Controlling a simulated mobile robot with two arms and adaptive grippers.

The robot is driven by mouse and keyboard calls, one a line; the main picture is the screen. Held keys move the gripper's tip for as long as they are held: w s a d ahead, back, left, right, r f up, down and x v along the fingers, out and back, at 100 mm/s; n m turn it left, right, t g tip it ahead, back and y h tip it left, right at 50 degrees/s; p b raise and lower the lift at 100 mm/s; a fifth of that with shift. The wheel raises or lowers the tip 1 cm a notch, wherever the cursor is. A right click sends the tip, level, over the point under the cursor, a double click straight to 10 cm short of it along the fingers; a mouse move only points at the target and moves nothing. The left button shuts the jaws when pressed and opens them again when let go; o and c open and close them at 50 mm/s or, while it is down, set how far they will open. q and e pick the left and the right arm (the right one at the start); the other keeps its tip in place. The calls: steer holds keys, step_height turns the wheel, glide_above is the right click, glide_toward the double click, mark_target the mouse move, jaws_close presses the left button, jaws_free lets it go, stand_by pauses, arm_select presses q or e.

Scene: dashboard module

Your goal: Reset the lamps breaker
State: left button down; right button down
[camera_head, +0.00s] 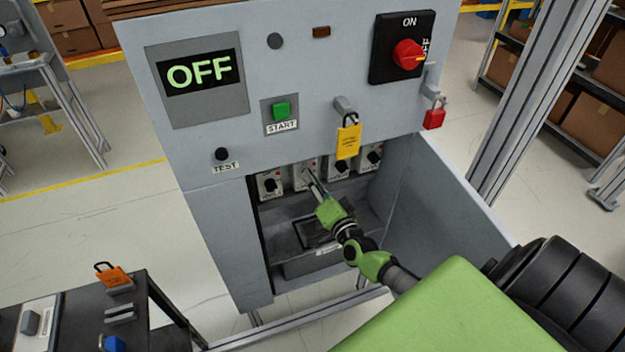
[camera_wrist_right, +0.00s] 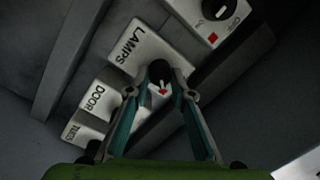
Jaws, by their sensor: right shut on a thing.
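The lamps breaker (camera_wrist_right: 140,48) is a white block marked LAMPS, in the middle of the right wrist view. Its black knob (camera_wrist_right: 160,72), with a red mark near it, sits between the fingertips of my right gripper (camera_wrist_right: 161,90), which is shut on it. In the head view my right gripper (camera_head: 310,180) reaches into the open compartment, at the second breaker (camera_head: 302,167) from the left, partly hiding it. My left gripper is not in view.
The grey panel (camera_head: 225,140) above has a display reading OFF (camera_head: 198,73), a green START button (camera_head: 282,110) and a red rotary switch (camera_head: 407,53). The open door (camera_head: 440,195) stands right.

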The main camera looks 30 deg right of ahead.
steer(key=shift+a+r+n+g+p, duration=0.1)
steer(key=shift+n+g+p, duration=0.1)
steer(key=shift+n+p, duration=1.4)
steer(key=shift+r+n+g+p, duration=0.15)
steer(key=shift+n+p, duration=0.85)
steer(key=shift+n, duration=1.2)
steer(key=shift+f, duration=0.15)
steer(key=c, duration=1.8)
jaws_free()
steer(key=shift+o, duration=0.2)
steer(key=s+a, duration=0.2)
steer(key=s, duration=0.9)
steer(key=shift+s+r, duration=0.4)
steer(key=shift+r, duration=0.05)
steer(key=shift+f, duration=0.1)
